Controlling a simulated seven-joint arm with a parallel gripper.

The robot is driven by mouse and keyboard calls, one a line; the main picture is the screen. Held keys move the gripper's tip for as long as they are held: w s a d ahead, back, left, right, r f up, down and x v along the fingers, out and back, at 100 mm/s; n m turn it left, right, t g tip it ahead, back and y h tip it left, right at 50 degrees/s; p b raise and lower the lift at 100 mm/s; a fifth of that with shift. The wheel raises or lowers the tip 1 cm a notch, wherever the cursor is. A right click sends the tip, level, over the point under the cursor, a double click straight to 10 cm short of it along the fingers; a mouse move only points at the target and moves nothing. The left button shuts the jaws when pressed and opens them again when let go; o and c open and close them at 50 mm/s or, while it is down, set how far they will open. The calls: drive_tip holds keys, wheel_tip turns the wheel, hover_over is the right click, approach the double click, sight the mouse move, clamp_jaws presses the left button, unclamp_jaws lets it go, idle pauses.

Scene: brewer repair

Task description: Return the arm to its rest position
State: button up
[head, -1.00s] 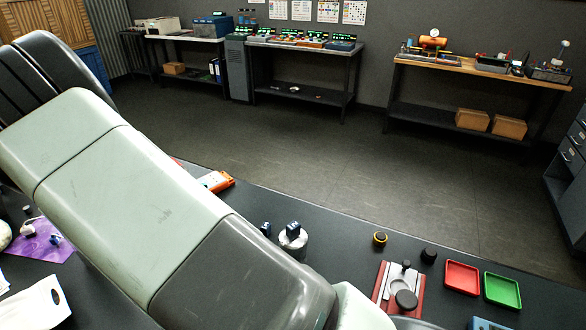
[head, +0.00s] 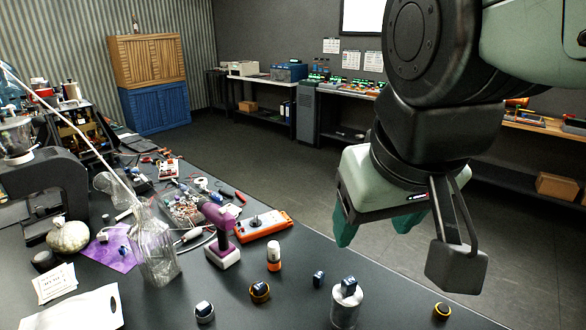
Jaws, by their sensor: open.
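My arm is raised at the upper right of the head view, its links folded above the bench. My gripper (head: 378,228) hangs from it, pointing down. Its teal fingers are spread apart, open, and I see nothing held between them. A dark block on a bracket hangs beside the gripper and is part of my arm. The gripper appears above the bench's far edge, clear of the small parts below it.
The dark bench (head: 270,305) holds a purple drill (head: 218,222), an orange box (head: 263,226), a clear glass vessel (head: 155,252), a metal cylinder (head: 346,306) and several small knobs. A grey press (head: 55,185) stands left. Open floor (head: 290,180) lies beyond the bench.

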drive_tip(key=shift+s+a+r+m+t, duration=0.15)
drive_tip(key=shift+s+m, duration=0.1)
drive_tip(key=shift+s, duration=0.3)
drive_tip(key=shift+s+a+f+m+t, duration=0.15)
drive_tip(key=shift+s+m, duration=0.1)
drive_tip(key=shift+s, duration=0.3)
drive_tip(key=shift+r, duration=0.15)
